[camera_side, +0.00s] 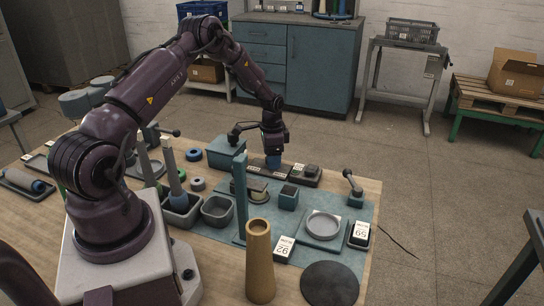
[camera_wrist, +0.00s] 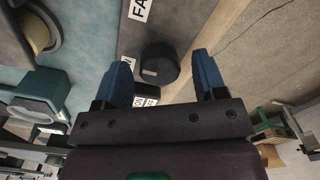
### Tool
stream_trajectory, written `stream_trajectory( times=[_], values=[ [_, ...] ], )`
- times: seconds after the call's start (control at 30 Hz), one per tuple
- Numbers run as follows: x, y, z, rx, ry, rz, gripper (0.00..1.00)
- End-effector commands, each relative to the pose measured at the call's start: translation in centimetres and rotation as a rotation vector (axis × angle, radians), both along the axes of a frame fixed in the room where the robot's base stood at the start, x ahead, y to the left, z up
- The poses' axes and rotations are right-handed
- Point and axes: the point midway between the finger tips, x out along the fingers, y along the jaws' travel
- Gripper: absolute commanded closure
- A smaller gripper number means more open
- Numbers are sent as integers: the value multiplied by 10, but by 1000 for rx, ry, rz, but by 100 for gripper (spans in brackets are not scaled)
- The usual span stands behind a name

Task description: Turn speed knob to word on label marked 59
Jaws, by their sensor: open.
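The speed knob (camera_wrist: 160,63) is a dark round cylinder with a small pale mark on its side, on a dark panel (camera_wrist: 190,22) in the wrist view. A white label starting "FA" (camera_wrist: 141,9) lies beyond it; other word labels are partly hidden by the left finger. My gripper (camera_wrist: 163,63) is open, its blue fingers on either side of the knob in the picture, apart from it. In the side view my gripper (camera_side: 273,156) hangs over the panel and hides the knob. The label marked 59 (camera_side: 361,231) is at the mat's right edge; its word is too small to read.
A label marked 92 (camera_side: 284,247) lies at the mat's front. A round grey dish (camera_side: 323,226), a tan cone (camera_side: 260,262) and a teal post (camera_side: 240,200) stand nearby. A small lever (camera_side: 353,187) is right of the panel. A black disc (camera_side: 330,284) lies in front.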

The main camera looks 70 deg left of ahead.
Motion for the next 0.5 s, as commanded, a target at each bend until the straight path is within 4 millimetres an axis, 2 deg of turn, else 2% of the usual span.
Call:
stream_trajectory(
  times=[0.27,0.3,0.5],
  values=[
    [0,0,-2,1,0,0,35],
    [0,0,-2,0,0,0,38],
    [0,0,-2,0,0,0,84]
  ],
)
